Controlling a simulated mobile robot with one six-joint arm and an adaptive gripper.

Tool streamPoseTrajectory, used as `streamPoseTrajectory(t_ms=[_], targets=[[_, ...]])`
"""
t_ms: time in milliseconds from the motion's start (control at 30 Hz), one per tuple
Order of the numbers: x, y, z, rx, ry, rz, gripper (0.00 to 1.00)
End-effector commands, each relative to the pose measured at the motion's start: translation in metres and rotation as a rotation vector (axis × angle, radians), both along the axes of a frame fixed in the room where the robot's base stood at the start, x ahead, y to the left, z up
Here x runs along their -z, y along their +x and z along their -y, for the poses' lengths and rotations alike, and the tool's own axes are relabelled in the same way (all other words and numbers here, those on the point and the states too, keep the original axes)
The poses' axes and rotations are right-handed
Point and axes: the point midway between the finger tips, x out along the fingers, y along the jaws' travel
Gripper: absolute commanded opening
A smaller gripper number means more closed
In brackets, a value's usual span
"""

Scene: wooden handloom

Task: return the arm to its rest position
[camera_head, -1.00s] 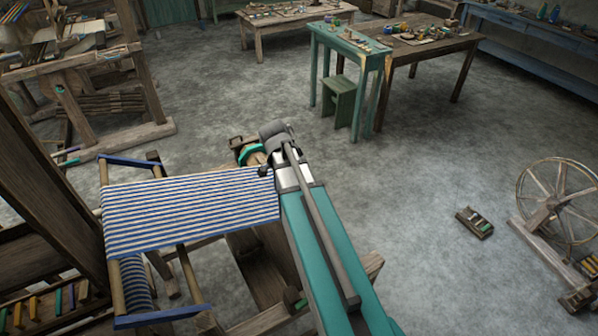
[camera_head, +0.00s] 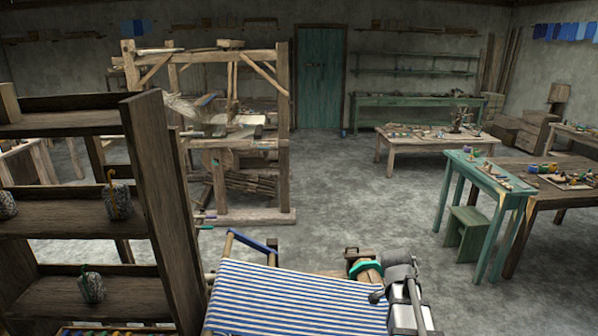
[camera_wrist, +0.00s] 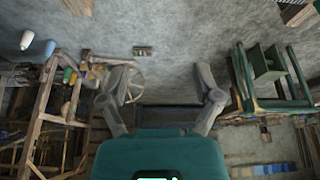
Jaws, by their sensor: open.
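My gripper (camera_wrist: 164,85) shows in the wrist view with its two grey fingers spread wide apart. Nothing is between them, only bare floor and the room behind. Part of my arm (camera_head: 408,300) shows in the head view at the bottom, folded beside the right end of a blue-and-white striped cloth. The gripper itself is not seen in the head view. Whether the arm touches the cloth cannot be told.
The striped cloth (camera_head: 295,300) lies stretched on a frame in front. A dark shelf (camera_head: 150,190) with small wrapped pots stands close on the left. A wooden loom (camera_head: 283,150) stands behind. A green table (camera_head: 470,170) and stool (camera_head: 465,235) are at right. Floor between is clear.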

Motion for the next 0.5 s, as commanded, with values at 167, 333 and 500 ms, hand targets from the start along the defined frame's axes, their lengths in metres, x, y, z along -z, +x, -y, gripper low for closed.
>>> streamPoseTrajectory(t_ms=[167, 333, 500], targets=[[0.003, -0.008, -0.026, -0.160, 0.041, -0.052, 0.82], [0.007, -0.019, -0.062, -0.406, 0.100, -0.122, 0.82], [0.010, -0.033, -0.100, -0.686, 0.162, -0.189, 0.82]])
